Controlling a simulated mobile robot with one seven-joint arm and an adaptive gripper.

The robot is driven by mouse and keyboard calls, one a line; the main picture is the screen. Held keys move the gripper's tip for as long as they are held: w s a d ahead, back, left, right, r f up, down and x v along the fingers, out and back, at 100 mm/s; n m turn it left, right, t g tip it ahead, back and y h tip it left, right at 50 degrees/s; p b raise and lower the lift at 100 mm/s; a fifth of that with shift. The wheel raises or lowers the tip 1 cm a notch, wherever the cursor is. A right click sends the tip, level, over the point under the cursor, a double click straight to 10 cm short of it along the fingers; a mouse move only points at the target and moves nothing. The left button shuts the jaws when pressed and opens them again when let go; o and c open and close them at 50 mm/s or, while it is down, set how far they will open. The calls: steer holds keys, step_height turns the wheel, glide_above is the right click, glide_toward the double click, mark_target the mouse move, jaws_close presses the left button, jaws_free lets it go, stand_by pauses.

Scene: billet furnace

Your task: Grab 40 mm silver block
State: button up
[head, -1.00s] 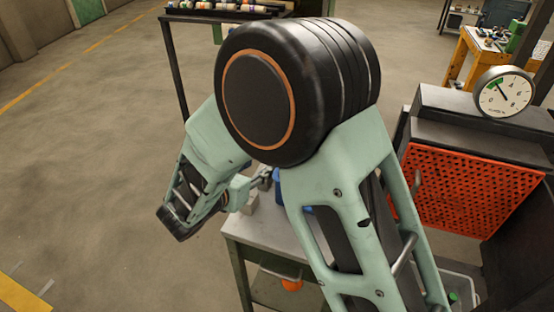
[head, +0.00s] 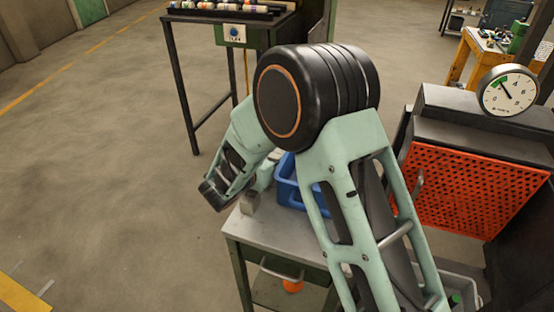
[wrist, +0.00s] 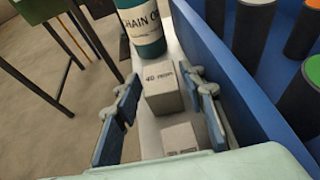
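In the wrist view a light silver-grey block (wrist: 165,92) stands between the fingers of my gripper (wrist: 168,99); its top marking seems to read "40 mm". The fingers are open, one on each side, with gaps beside the block. A second grey block (wrist: 181,138) sits nearer the camera, partly cut off by my gripper's body; its marking is too small to read surely. My fingers are hidden there.
A blue bin (head: 287,192) stands right beside the blocks; its wall (wrist: 232,75) runs close along the right finger. Inside are several dark cylinders with coloured tops. A green "CHAIN O…" container (wrist: 141,28) stands behind the block. An orange perforated panel (head: 468,190) is at right.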

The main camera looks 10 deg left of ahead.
steer(key=shift+r, duration=0.1)
jaws_close()
